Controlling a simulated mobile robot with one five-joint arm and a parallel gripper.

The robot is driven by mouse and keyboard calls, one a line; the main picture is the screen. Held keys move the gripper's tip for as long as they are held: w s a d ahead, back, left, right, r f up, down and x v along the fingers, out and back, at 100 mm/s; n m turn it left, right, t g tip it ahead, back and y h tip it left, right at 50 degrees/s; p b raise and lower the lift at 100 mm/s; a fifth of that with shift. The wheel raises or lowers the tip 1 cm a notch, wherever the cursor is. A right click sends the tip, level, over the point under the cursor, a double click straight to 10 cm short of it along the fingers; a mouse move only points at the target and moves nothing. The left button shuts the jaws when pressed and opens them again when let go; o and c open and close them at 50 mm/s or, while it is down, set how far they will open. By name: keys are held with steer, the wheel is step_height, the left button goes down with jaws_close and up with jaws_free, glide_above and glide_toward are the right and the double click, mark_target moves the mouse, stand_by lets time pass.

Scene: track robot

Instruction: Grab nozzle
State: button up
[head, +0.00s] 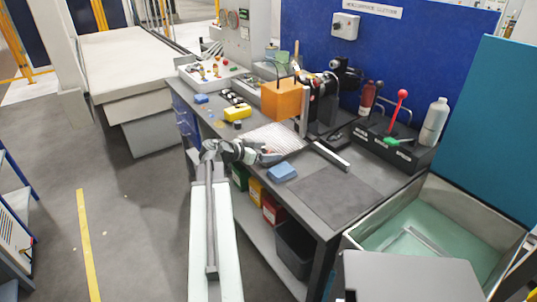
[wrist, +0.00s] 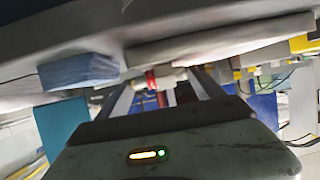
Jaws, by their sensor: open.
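My gripper (head: 270,157) is low over the front of the dark workbench, its jaws open and pointing right, near a blue sponge-like block (head: 281,172). In the wrist view, the two fingers of my gripper (wrist: 165,88) stand apart. A small pale part with a red band (wrist: 151,80) shows in the gap between them; it may be the nozzle, but I cannot tell for sure. I cannot tell whether it touches a finger. In the head view, the gripper largely hides this spot. The blue block also shows in the wrist view (wrist: 80,71), left of the fingers.
A ribbed pale mat (head: 275,137) lies behind the gripper. An orange box (head: 282,99) and a yellow block (head: 238,112) stand farther back. The bench's front right is clear.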

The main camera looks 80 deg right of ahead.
mark_target(269, 149)
steer(key=shift+s+d+f, duration=0.25)
steer(key=shift+s+d, duration=0.05)
steer(key=shift+d, duration=0.05)
steer(key=shift+r, duration=0.1)
steer(key=c, duration=1.2)
step_height(269, 149, up, 10)
steer(key=p, duration=1)
steer(key=shift+r, duration=0.15)
